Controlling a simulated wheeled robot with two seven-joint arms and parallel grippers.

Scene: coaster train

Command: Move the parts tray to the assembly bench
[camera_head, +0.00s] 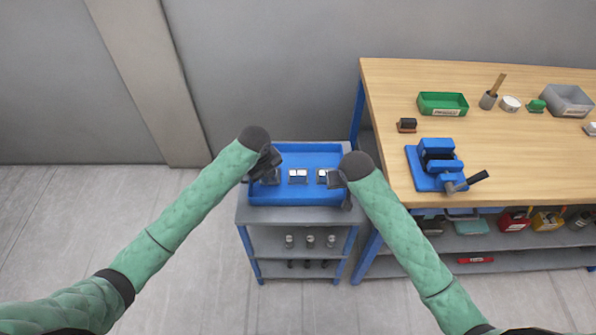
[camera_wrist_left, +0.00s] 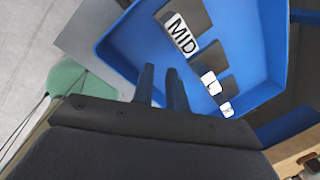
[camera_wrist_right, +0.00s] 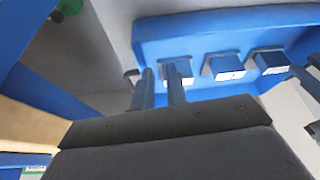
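The blue parts tray (camera_head: 318,150) lies flat on top of a small grey cart (camera_head: 295,219), left of the assembly bench (camera_head: 480,79). It holds three grey blocks in a row; the middle one (camera_head: 298,176) has a white label. The tray also shows in the left wrist view (camera_wrist_left: 262,45) and right wrist view (camera_wrist_right: 225,24). My left gripper (camera_head: 268,165) is at the tray's left end and my right gripper (camera_head: 337,181) at its right end. Each shows a narrow gap between its fingers (camera_wrist_left: 161,80) (camera_wrist_right: 163,80). Whether they clasp the tray's walls is unclear.
A blue vise (camera_head: 437,165) and a small dark block (camera_head: 407,125) sit on the bench's left part. Behind are a green bin (camera_head: 443,103), a tool cup (camera_head: 488,101) and a grey bin (camera_head: 568,99).

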